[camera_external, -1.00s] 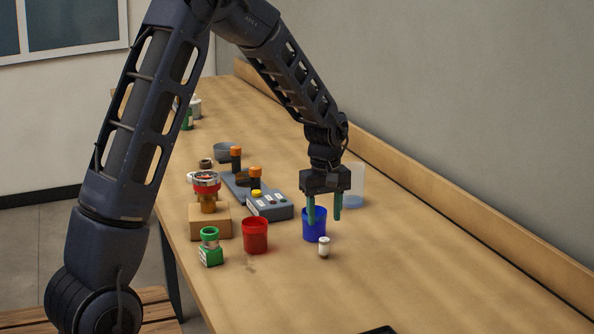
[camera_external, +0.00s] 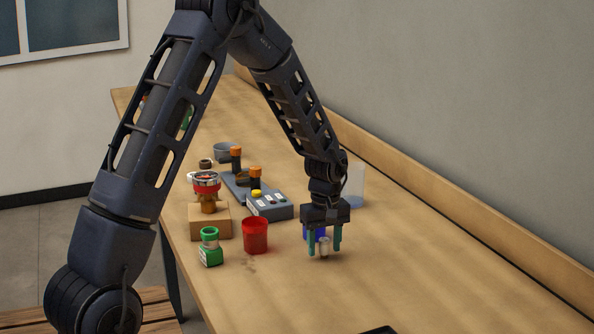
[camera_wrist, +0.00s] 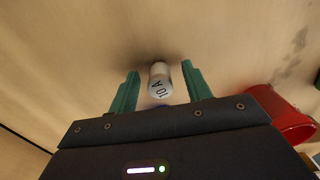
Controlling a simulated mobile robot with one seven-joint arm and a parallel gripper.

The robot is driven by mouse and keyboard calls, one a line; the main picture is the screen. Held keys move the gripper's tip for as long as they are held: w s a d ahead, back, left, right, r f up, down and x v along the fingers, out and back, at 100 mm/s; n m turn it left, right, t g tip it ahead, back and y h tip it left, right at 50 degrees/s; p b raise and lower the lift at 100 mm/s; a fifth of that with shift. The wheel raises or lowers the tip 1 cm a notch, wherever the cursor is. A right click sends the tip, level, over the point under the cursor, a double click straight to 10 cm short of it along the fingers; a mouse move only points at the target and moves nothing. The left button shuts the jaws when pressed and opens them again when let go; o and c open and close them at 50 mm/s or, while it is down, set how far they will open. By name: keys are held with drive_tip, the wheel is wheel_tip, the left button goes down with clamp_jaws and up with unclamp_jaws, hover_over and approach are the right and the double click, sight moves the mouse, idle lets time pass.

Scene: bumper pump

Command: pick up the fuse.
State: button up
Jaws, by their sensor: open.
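The fuse (camera_external: 324,246) is a small pale cylinder standing on the wooden table, in front of the blue cup (camera_external: 319,232). In the wrist view the fuse (camera_wrist: 160,82) shows a white body marked "10A" and a silvery end. My gripper (camera_external: 324,254) is low over the table with its green fingers on either side of the fuse. In the wrist view my gripper (camera_wrist: 158,84) is open, with the fuse between the fingertips and a visible gap on both sides. The blue cup is mostly hidden behind my gripper.
A grey box with buttons (camera_external: 270,207) and a clear container (camera_external: 356,186) are behind. The table to the right and in front is mostly clear.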

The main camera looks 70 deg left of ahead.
drive_tip(key=shift+c, duration=0.2)
drive_tip(key=c, duration=1)
